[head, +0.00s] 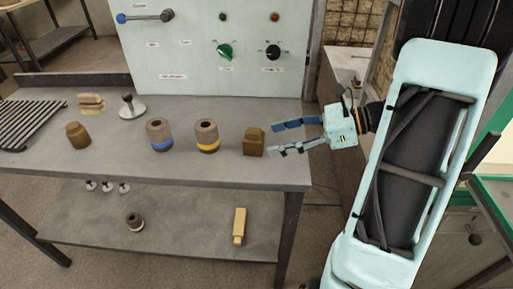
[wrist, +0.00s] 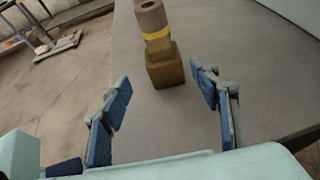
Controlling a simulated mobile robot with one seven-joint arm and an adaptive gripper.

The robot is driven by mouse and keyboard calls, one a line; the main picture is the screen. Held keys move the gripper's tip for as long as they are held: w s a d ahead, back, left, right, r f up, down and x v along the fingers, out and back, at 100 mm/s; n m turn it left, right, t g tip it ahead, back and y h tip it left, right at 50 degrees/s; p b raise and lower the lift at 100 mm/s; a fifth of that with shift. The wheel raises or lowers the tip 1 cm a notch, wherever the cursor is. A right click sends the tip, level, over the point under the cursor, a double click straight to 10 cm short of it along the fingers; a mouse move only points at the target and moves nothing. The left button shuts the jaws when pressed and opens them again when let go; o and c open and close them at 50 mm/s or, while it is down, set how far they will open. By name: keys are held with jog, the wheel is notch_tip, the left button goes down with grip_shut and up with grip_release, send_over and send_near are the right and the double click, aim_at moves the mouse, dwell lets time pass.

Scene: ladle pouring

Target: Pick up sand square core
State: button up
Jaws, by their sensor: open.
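The sand square core (head: 254,141) is a brown block with a narrower top, standing on the workbench near its right end. It also shows in the wrist view (wrist: 166,72), near the top middle, ahead of and between the two fingers. My gripper (head: 273,138) is to the right of the core in the head view, fingers spread and pointing at it. In the wrist view my gripper (wrist: 163,86) is open and empty. I cannot tell whether the fingertips reach beside the block; no contact shows.
A yellow-banded cylinder (head: 207,136) stands just left of the core and a blue-banded one (head: 159,135) beyond it. Another brown core (head: 77,134) stands farther left. A control panel (head: 220,50) rises behind the grey bench (head: 180,175). The bench front is clear.

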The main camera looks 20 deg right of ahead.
aim_at(254, 142)
jog(key=x, duration=0.2)
jog(key=shift+w+a+f+b, duration=0.1)
jog(key=shift+w+a+b, duration=0.1)
jog(key=shift+b, duration=0.1)
jog(key=b+x, duration=0.1)
jog(key=x, duration=0.3)
jog(key=shift+w+f+b, duration=0.2)
jog(key=shift+w+b, duration=0.1)
jog(key=shift+b, duration=0.05)
jog(key=shift+w+a, duration=0.15)
jog(key=shift+a, duration=0.1)
jog(key=shift+c, duration=0.7)
jog(key=c, duration=1.3)
